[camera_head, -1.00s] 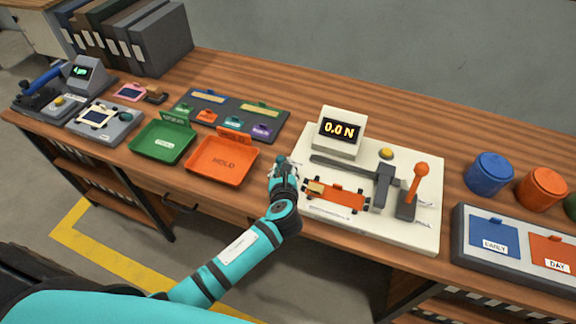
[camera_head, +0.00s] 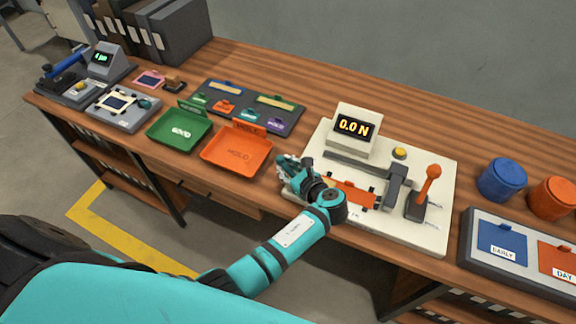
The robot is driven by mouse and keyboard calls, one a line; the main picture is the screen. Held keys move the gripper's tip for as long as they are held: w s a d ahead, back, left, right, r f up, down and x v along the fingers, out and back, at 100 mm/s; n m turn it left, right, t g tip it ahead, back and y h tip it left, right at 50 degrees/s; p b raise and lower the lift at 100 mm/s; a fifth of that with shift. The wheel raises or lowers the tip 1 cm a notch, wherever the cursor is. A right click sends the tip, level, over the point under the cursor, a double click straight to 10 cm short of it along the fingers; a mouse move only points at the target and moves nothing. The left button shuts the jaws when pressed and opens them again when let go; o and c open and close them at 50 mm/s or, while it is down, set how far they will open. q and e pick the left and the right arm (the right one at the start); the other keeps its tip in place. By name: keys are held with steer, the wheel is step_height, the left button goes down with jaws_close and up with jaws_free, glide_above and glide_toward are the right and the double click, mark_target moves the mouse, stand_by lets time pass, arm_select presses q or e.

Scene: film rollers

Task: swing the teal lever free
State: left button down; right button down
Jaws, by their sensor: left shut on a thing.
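My left gripper (camera_head: 285,165) is at the left edge of the white test board, just right of the orange tray. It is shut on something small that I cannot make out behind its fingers. A grey fixture (camera_head: 122,122) stands at the far left of the bench with a framed film piece on it. A small teal part (camera_head: 144,103) at its right side may be the teal lever; its position is too small to tell. My left gripper is well to the right of it and apart from it. My right gripper is not in view.
The white test board (camera_head: 432,232) carries a 0.0 N display (camera_head: 353,127), an orange-knobbed lever (camera_head: 430,187) and an orange strip (camera_head: 352,194), partly hidden by my arm. Green (camera_head: 180,146) and orange (camera_head: 236,172) trays lie between gripper and fixture. Blue (camera_head: 501,180) and orange (camera_head: 553,198) jars stand right.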

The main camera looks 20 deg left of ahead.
arm_select(q)
steer(key=shift+w+r, duration=0.25)
steer(key=shift+r, duration=0.2)
steer(key=c, duration=1.2)
jaws_free()
steer(key=shift+o, duration=0.9)
steer(key=shift+s+f, duration=0.1)
steer(key=shift+s, duration=0.1)
step_height(320, 180, up, 10)
steer(key=shift+r, duration=0.1)
